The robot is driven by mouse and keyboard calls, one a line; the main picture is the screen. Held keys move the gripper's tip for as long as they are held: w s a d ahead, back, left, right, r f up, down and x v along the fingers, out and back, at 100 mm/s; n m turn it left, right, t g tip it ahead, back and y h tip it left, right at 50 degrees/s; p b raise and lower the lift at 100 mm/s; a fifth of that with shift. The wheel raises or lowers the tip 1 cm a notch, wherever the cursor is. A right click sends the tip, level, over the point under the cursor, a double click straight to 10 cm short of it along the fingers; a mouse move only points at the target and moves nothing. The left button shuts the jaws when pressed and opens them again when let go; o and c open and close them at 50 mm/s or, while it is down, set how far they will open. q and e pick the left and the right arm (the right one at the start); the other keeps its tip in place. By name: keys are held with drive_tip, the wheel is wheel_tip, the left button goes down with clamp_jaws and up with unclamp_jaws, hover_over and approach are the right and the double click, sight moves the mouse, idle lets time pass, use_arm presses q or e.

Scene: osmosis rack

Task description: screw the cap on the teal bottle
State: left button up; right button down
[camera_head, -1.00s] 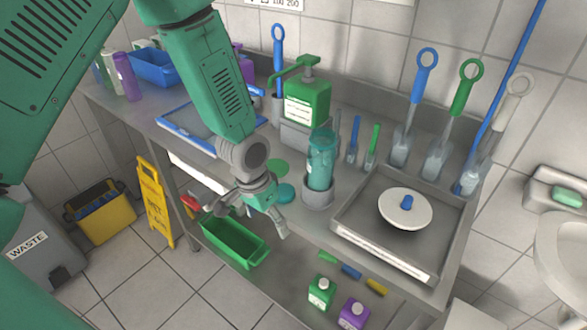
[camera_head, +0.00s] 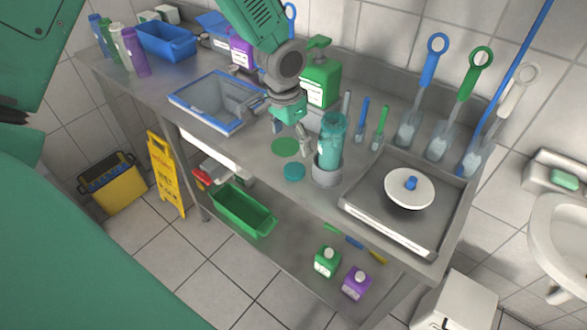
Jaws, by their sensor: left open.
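The teal bottle (camera_head: 331,141) stands upright in a grey round holder (camera_head: 327,177) on the steel bench. A teal round cap (camera_head: 294,171) lies on the bench just left of the holder. A flat green disc (camera_head: 285,147) lies behind the cap. My left gripper (camera_head: 291,140) is open and points down above the bench, left of the bottle and near the green disc. It appears empty and apart from the cap. My right gripper is not in view.
A green pump bottle (camera_head: 320,84) and upright brushes stand behind. Bench in front of the cap is narrow.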

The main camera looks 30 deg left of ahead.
use_arm(q)
hover_over(295, 169)
wheel_tip(295, 169, down, 5)
drive_tip(key=shift+r, duration=0.1)
drive_tip(key=shift+d+f, duration=0.2)
drive_tip(key=shift+f, duration=0.05)
drive_tip(key=shift+s, duration=0.1)
drive_tip(key=shift+a+f, duration=0.15)
drive_tip(key=shift+f, duration=0.15)
drive_tip(key=f, duration=0.1)
drive_tip(key=f+p, duration=0.1)
drive_tip(key=f, duration=0.1)
drive_tip(key=shift+a+f, duration=0.3)
drive_tip(key=shift+f, duration=0.05)
drive_tip(key=shift+d+f, duration=0.1)
drive_tip(key=shift+f, duration=0.45)
drive_tip(key=shift+d, duration=0.1)
